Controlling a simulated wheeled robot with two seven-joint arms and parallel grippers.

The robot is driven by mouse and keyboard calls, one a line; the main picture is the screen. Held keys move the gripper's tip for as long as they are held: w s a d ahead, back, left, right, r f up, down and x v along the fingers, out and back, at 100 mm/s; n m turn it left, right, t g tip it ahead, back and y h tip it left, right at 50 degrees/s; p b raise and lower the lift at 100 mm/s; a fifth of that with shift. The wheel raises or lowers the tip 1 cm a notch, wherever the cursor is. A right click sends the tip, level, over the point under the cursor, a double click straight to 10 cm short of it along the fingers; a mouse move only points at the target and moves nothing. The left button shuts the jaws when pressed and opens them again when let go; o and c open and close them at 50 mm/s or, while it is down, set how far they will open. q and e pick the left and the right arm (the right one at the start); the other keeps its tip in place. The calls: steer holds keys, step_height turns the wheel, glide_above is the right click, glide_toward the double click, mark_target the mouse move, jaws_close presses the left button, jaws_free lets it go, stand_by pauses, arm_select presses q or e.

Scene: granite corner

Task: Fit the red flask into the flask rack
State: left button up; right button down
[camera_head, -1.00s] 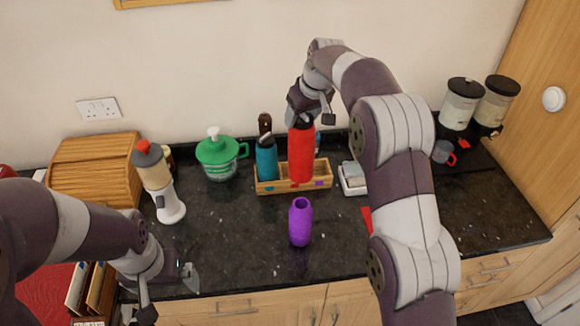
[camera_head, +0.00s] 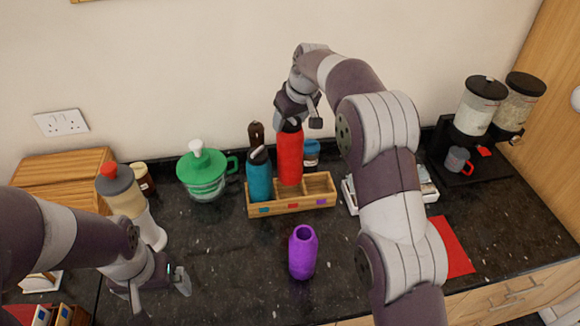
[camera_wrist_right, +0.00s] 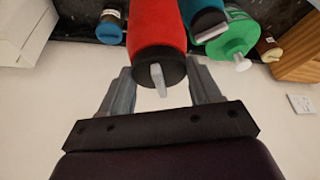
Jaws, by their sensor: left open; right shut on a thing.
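The red flask (camera_head: 290,158) is upright at the middle compartment of the wooden flask rack (camera_head: 296,206). Its lower end shows near the rack's back rim; I cannot tell whether it touches the rack. My right gripper (camera_head: 291,118) is shut on its top from above. In the right wrist view the red flask (camera_wrist_right: 156,28) has its dark cap between the fingers (camera_wrist_right: 163,88). A teal flask (camera_head: 259,178) stands in the rack's left compartment; the right compartment is empty. Teal, red and purple marks are on the rack's front. My left gripper (camera_head: 183,278) is open and empty at front left.
A purple flask (camera_head: 302,252) stands in front of the rack. A green-lidded jug (camera_head: 204,175), a brown bottle (camera_head: 256,134) and a blue-lidded jar (camera_head: 311,152) stand nearby. A white tray (camera_head: 432,196) lies right of the rack, partly behind my right arm.

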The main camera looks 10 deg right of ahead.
mark_target(290, 148)
step_height(290, 148, down, 8)
steer(key=p, duration=0.3)
steer(key=shift+f, duration=0.65)
steer(key=shift+w+f, duration=0.1)
steer(key=shift+f, duration=0.05)
steer(key=c, duration=0.6)
jaws_free()
steer(key=shift+f, duration=0.1)
steer(key=shift+c, duration=0.2)
steer(key=o, duration=0.4)
